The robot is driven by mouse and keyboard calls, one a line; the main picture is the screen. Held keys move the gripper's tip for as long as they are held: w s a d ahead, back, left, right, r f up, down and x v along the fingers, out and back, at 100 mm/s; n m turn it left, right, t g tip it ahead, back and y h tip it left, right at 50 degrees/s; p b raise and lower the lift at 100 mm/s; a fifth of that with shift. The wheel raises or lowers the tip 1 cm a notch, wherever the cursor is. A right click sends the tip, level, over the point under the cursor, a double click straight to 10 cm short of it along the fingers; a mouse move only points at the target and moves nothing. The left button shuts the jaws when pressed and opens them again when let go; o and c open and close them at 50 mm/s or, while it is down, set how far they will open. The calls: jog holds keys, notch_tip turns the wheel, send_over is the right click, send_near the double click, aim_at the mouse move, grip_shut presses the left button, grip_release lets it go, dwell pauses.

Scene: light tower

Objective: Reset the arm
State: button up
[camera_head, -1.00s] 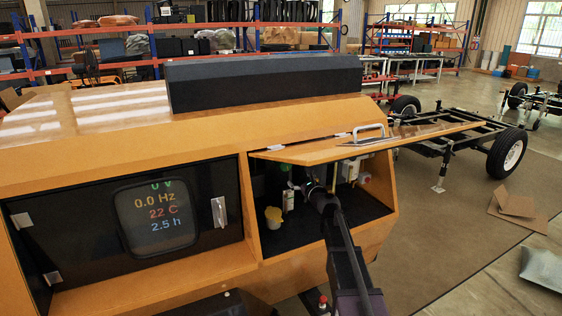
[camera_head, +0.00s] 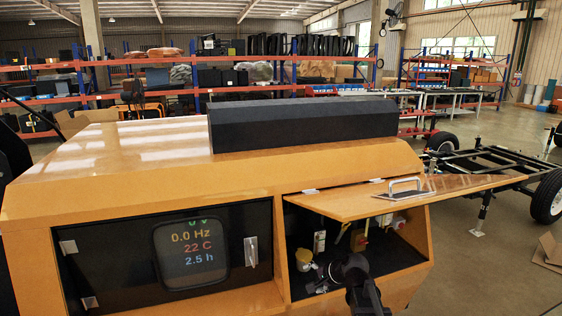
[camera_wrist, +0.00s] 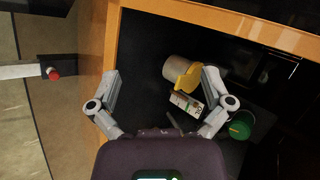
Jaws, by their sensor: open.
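My arm reaches to the open right-hand compartment (camera_head: 405,258) of the orange light tower housing (camera_head: 130,190). In the head view my gripper (camera_head: 322,283) is small and dark at the compartment's lower front, partly hidden by my wrist. In the wrist view my gripper (camera_wrist: 162,76) has its two fingers spread wide, with nothing held between them. A whitish container with a yellow top (camera_wrist: 184,72) and a white labelled item (camera_wrist: 187,103) show beyond the fingers. The yellow-topped container also shows in the head view (camera_head: 304,259), left of my gripper.
The raised orange hatch (camera_head: 365,202) with its metal handle overhangs the compartment. The orange frame edge (camera_wrist: 95,40) runs close beside the left finger in the wrist view. A display (camera_head: 190,252) sits at left. A wheeled chassis (camera_head: 490,165) stands at right.

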jog(key=s+d+f+n+g+h+p, duration=0.1)
jog(key=s+d+n+g+h, duration=0.2)
jog(key=s, duration=0.6)
jog(key=s+d+f+n+g+h+p, duration=0.1)
jog(key=s+d+n+g+h+p, duration=0.1)
jog(key=s+n, duration=0.4)
jog(key=s+d+g+h, duration=0.1)
jog(key=s+d, duration=0.1)
jog(key=s, duration=0.1)
jog(key=shift+f+h, duration=0.2)
jog(key=shift+h, duration=0.2)
